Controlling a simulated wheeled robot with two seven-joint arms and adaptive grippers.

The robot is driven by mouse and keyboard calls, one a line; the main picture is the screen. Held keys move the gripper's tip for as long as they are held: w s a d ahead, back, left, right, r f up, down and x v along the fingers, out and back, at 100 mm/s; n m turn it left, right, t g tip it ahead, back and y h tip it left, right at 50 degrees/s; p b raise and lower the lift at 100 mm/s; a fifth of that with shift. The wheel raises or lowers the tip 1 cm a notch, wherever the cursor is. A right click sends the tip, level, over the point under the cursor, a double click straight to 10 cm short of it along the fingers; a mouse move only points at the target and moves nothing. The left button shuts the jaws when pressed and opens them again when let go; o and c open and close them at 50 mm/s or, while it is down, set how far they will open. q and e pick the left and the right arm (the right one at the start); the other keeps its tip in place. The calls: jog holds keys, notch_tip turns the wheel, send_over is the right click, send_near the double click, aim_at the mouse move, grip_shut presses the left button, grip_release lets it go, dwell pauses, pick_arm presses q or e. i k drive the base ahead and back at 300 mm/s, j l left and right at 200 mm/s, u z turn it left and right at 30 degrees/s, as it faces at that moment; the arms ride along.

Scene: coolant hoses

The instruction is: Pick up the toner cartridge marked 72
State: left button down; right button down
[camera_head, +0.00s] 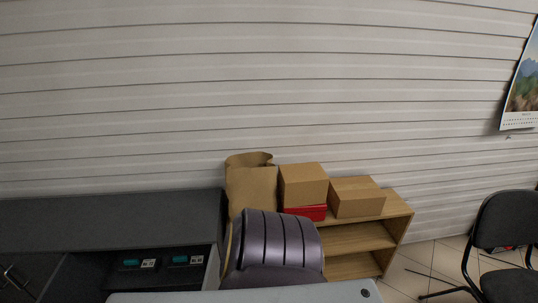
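Two dark toner cartridges with teal marks and small white labels lie side by side in an open compartment of the dark grey cabinet (110,222). The left cartridge (137,264) and the right cartridge (186,260) look alike. Their label print is too small to tell for certain which one reads 72. Neither of my grippers shows in the head view.
A purple-grey chair back (280,241) stands right of the compartment, behind a light grey desktop (240,294) at the bottom edge. A wooden shelf (362,238) holds cardboard boxes (303,184), a red box (306,212) and a paper bag (251,188). A black chair (505,225) stands far right.

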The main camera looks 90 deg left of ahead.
aim_at(137, 267)
jog(key=u, duration=3.95)
